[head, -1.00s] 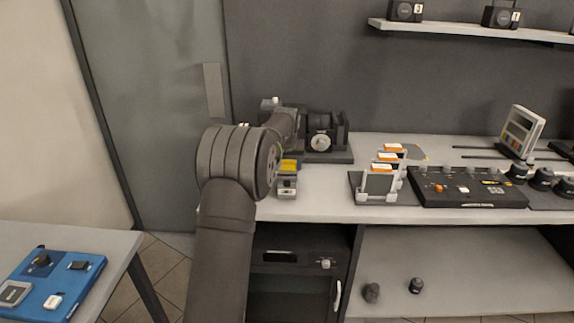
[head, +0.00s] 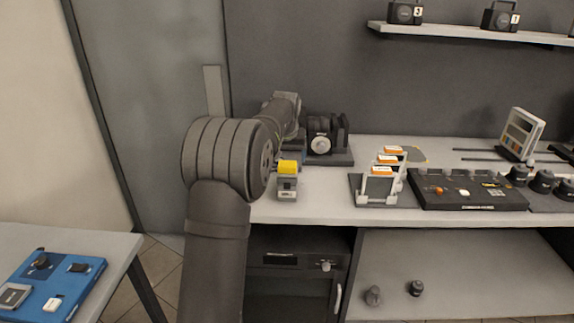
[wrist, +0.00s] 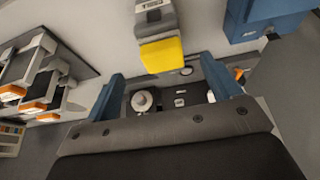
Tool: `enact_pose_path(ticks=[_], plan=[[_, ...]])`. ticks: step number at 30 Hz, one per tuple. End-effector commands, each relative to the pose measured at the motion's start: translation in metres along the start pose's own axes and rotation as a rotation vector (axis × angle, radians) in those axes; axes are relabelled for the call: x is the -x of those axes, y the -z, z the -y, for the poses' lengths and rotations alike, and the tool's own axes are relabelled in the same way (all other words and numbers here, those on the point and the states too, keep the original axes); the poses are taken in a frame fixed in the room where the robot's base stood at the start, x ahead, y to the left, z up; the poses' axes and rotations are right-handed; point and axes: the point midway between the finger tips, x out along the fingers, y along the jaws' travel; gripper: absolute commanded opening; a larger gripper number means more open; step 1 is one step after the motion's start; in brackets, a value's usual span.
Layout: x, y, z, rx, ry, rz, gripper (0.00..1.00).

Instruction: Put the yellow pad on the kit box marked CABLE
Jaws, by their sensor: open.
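The yellow pad (head: 287,167) rests on top of a small grey box (head: 287,188) with a white label, near the left end of the bench. In the wrist view the yellow pad (wrist: 161,55) is at the end of that grey box (wrist: 155,20); its lettering is too small to read surely as CABLE. My gripper (wrist: 162,70) is open, with its blue fingers spread wide. The pad appears between and beyond the fingertips, and neither finger visibly touches it. In the head view my gripper is mostly hidden behind my arm, behind the box.
A dark fixture with a round white dial (head: 320,145) stands behind the box. A rack of orange-topped cards (head: 380,183) and a black control panel (head: 465,190) are to the right. A blue tray (head: 85,290) lies on the left table. Bench space between box and rack is clear.

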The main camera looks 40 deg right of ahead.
Motion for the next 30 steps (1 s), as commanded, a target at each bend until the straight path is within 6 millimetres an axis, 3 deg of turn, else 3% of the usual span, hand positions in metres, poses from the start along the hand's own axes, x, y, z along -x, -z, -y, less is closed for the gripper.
enact_pose_path(ticks=[6,12,23,30], plan=[[0.041,0.001,0.0,0.0,0.0,-0.001,0.83],[0.056,0.0,0.0,0.0,0.0,0.0,0.83],[0.056,0.0,0.0,0.0,0.0,0.001,0.83],[0.032,0.0,0.0,0.0,0.001,0.004,0.83]])
